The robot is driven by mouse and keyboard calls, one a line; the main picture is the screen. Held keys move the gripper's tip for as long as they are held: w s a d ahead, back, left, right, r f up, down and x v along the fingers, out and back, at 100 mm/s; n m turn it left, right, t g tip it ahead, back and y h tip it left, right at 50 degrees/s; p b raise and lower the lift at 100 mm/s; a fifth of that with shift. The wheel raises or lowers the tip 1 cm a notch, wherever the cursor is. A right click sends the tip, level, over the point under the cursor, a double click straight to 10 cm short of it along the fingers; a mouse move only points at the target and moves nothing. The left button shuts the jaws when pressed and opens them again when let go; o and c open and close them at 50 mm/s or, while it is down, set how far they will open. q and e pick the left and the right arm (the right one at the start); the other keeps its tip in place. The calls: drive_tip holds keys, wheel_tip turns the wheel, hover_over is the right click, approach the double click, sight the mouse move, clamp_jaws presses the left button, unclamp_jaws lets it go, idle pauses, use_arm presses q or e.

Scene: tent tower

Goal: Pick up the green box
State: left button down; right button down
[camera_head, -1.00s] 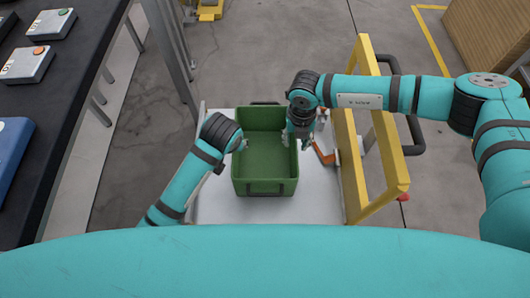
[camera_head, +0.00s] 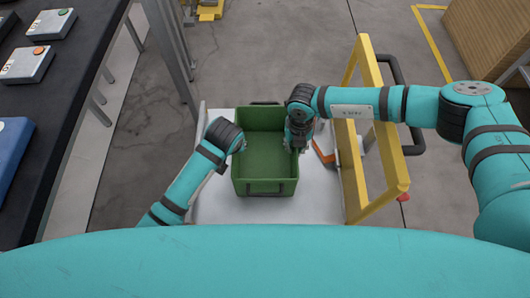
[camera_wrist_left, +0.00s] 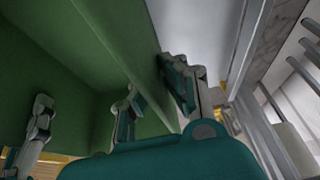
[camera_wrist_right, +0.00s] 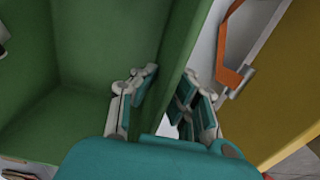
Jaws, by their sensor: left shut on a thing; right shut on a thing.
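The green box (camera_head: 265,187) is an open, empty bin with handles at its near and far ends. It sits on a white cart top (camera_head: 318,207). My left gripper (camera_head: 240,146) is at its left wall; in the left wrist view its fingers (camera_wrist_left: 155,95) lie on both sides of the wall, shut on it. My right gripper (camera_head: 297,146) is at the right wall; in the right wrist view its fingers (camera_wrist_right: 168,95) straddle that wall, shut on it. In the head view the wrists partly hide the fingertips.
A yellow frame (camera_head: 395,180) with a dark handle stands right of the box. An orange and grey item (camera_head: 323,150) lies between them. A dark table (camera_head: 75,95) with button boxes is at the left, and cardboard (camera_head: 490,38) at the upper right.

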use_arm(q)
drive_tip(key=shift+r, duration=0.2)
use_arm(e)
drive_tip(key=shift+w+r, duration=0.1)
drive_tip(key=shift+r, duration=0.1)
